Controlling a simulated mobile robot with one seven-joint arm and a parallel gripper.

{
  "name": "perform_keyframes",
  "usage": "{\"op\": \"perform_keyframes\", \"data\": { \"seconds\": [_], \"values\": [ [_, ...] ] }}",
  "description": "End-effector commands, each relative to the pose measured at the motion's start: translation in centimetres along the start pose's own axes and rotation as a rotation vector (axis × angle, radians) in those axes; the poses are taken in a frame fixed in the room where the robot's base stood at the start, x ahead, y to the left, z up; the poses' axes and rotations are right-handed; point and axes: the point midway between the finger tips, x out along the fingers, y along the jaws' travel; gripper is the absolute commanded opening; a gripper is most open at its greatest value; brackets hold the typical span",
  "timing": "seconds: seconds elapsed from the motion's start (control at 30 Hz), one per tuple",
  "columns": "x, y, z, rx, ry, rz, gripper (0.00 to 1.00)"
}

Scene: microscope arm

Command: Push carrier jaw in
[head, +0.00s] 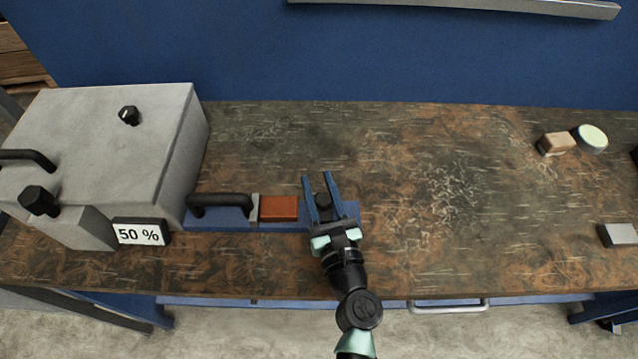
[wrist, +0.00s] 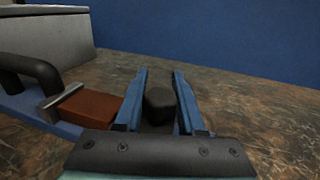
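A blue carrier plate (head: 235,222) sticks out to the right of the grey machine. On it are a black handle (head: 222,199), a thin metal jaw (head: 254,208) and a red-brown block (head: 279,208) touching or close to the jaw's right side. The block (wrist: 92,106) and jaw (wrist: 62,102) also show at left in the wrist view. A black knob (head: 323,200) stands near the plate's right end. My gripper (head: 316,176) is open, with one blue finger on each side of the knob (wrist: 159,100). Whether either finger touches the knob is unclear.
The grey machine (head: 110,125) stands at the left with knobs and a "50 %" sign (head: 140,233). A tan block (head: 556,143), a pale round piece (head: 590,138) and a grey block (head: 617,235) lie far right. The bench between is clear. A blue wall is behind.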

Motion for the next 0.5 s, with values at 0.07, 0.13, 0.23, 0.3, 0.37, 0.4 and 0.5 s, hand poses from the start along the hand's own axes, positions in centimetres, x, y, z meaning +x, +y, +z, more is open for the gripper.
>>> {"op": "perform_keyframes", "data": {
  "seconds": [0.07,0.13,0.23,0.3,0.37,0.4,0.5],
  "values": [
    [-0.02,0.00,0.00,0.000,0.000,0.000,0.04],
    [-0.02,0.00,0.00,0.000,0.000,0.000,0.00],
    [-0.02,-0.01,0.00,0.000,0.000,0.000,0.00],
    [-0.02,-0.01,0.00,0.000,0.000,0.000,0.00],
    [-0.02,-0.01,0.01,0.000,0.000,0.000,0.00],
    [-0.02,-0.01,0.01,0.000,0.000,0.000,0.00],
    [-0.02,-0.01,0.00,0.000,0.000,0.000,0.00]
  ]
}}
